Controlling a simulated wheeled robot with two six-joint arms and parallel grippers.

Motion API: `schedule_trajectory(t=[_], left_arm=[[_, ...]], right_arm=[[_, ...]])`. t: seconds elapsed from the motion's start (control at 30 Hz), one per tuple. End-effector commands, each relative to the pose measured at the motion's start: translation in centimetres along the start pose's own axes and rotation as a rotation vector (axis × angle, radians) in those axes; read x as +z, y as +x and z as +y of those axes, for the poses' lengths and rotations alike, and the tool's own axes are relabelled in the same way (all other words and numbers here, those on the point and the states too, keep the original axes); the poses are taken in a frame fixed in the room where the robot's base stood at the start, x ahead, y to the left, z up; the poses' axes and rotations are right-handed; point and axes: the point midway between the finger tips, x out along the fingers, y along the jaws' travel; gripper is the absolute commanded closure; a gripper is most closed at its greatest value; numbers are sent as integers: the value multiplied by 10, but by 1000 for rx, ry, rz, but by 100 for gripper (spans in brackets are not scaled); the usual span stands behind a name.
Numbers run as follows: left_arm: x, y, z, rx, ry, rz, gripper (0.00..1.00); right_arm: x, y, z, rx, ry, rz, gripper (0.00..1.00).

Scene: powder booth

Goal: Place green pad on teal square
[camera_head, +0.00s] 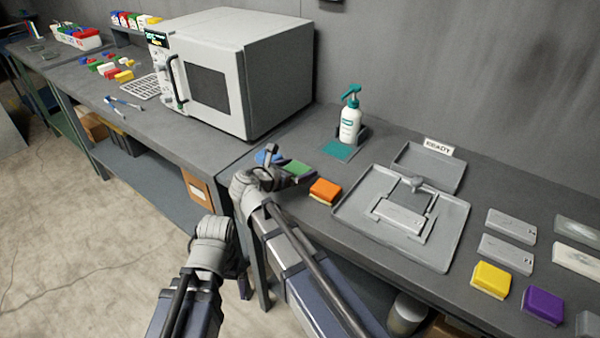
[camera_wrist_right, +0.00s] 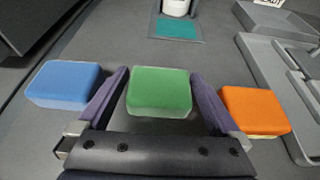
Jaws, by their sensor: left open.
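The green pad (camera_head: 298,168) lies on the grey bench between a blue pad (camera_head: 266,157) and an orange pad (camera_head: 325,191). My right gripper (camera_head: 287,175) is low beside it. In the right wrist view the open fingers (camera_wrist_right: 160,85) point at the green pad (camera_wrist_right: 160,92), one on each side, with little gap; contact is not clear. The teal square (camera_head: 338,151) lies flat and bare behind the pads; it also shows in the right wrist view (camera_wrist_right: 178,28). My left gripper (camera_head: 240,280) is open and empty, off the bench's front edge; its fingers are partly hidden.
A grey tray with a fixture (camera_head: 450,238) is to the right. A large oven (camera_head: 235,75) stands at the left. Yellow (camera_head: 491,279) and purple (camera_head: 542,305) pads lie at the far right.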

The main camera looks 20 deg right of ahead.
Motion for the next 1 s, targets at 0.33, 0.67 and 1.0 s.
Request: schedule_trajectory(t=[0.33, 0.67, 1.0], left_arm=[[0, 0, 0, 0, 0, 0, 0], [0, 0, 0, 0, 0, 0, 0], [0, -10, -1, 0, 0, 0, 0]], right_arm=[[0, 0, 0, 0, 1, 0, 39], [0, 0, 0, 0, 1, 0, 64], [9, -4, 0, 0, 1, 0, 64]])
